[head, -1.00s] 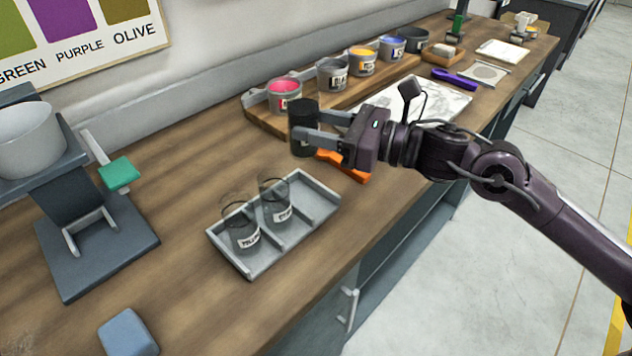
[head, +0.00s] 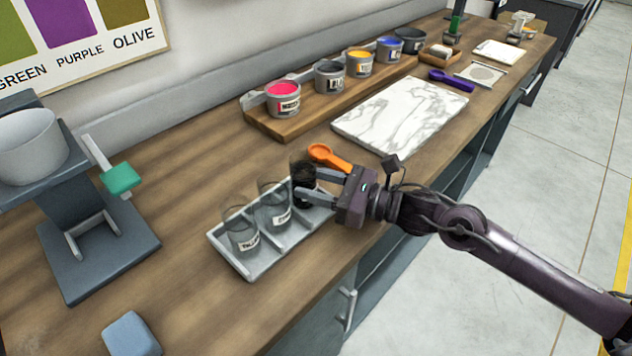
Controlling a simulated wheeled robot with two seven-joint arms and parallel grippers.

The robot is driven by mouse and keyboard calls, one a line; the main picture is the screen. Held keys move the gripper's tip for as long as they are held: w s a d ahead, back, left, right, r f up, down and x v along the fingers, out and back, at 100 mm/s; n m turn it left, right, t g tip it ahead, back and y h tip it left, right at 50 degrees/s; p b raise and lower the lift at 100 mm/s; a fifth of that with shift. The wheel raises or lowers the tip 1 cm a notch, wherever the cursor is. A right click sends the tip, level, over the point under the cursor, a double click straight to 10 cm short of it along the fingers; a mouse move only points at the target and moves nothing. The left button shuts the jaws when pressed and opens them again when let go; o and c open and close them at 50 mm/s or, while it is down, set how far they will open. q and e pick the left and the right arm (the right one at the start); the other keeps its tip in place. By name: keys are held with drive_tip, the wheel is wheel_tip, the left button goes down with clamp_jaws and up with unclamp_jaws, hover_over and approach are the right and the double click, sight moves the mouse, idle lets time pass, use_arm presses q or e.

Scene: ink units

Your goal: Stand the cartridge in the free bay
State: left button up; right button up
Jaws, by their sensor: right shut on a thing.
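A grey tray (head: 264,264) with three bays lies on the wooden bench. Two clear cartridges with white labels stand in it: one in the left bay (head: 240,232) and one in the middle bay (head: 273,207). My right gripper (head: 309,188) is shut on a dark cartridge (head: 301,172). It holds the cartridge upright at the right bay, beside the middle cartridge. The fingers hide part of it, and I cannot tell whether its base touches the tray floor. My left gripper is not in view.
An orange scoop (head: 328,156) lies just behind the gripper. A marble slab (head: 400,113) and a wooden board (head: 262,119) with several paint tins lie further back. A grey stand (head: 100,254) with a green lever is at left, and a blue block (head: 130,335) in front.

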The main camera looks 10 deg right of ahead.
drive_tip(key=shift+f+b, duration=0.15)
drive_tip(key=shift+b, duration=0.15)
drive_tip(key=o, duration=1)
drive_tip(key=shift+o, duration=0.2)
drive_tip(key=shift+r+p, duration=0.25)
drive_tip(key=shift+p, duration=0.1)
drive_tip(key=v, duration=0.2)
drive_tip(key=b+v, duration=0.1)
drive_tip(key=v, duration=0.3)
drive_tip(key=shift+s+d+f, duration=0.15)
drive_tip(key=shift+s+f, duration=0.05)
drive_tip(key=shift+f, duration=0.1)
drive_tip(key=v, duration=0.3)
drive_tip(key=shift+s+d+r+p, duration=0.15)
drive_tip(key=shift+d+r+p, duration=0.05)
drive_tip(key=shift+d+p, duration=0.2)
drive_tip(key=shift+p+v, duration=0.35)
drive_tip(key=shift+v, duration=0.5)
